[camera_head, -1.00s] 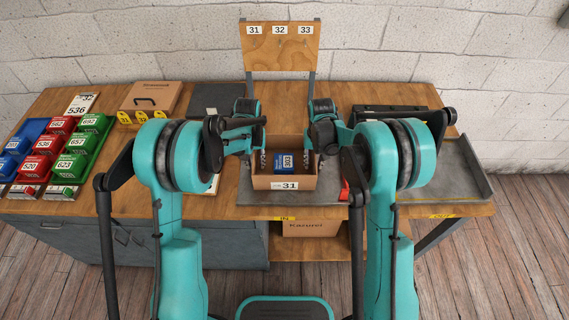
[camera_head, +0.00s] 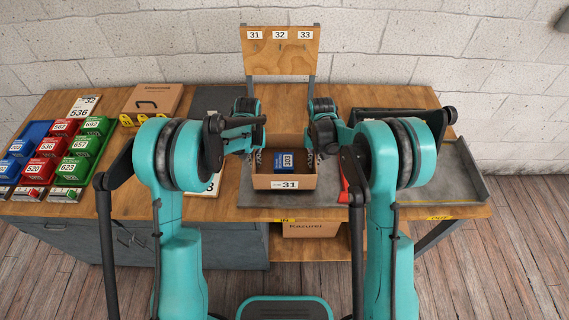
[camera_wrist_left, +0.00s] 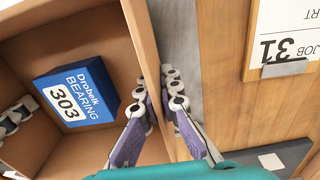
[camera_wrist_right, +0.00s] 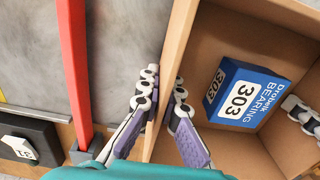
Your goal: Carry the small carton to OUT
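The small open carton (camera_head: 261,183) with a 31 label stands upright over the grey mat at the bench's middle. A blue bearing box marked 303 (camera_head: 284,168) lies inside it. My left gripper (camera_wrist_left: 157,105) has one finger inside and one outside the carton's side wall, closed on it. My right gripper (camera_wrist_right: 165,92) grips the opposite wall the same way. In the head view my arms partly hide both grippers. I cannot tell if the carton's bottom touches the mat. The yellow OUT label (camera_head: 440,217) is on the bench's right front edge.
The grey mat (camera_head: 462,185) is mostly clear at the right. A red bar (camera_wrist_right: 74,60) and a dark case (camera_head: 395,113) lie right of the carton. Coloured bins (camera_head: 79,168) fill the left. A numbered board (camera_head: 280,52) stands behind. The yellow IN label (camera_head: 285,220) is in front.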

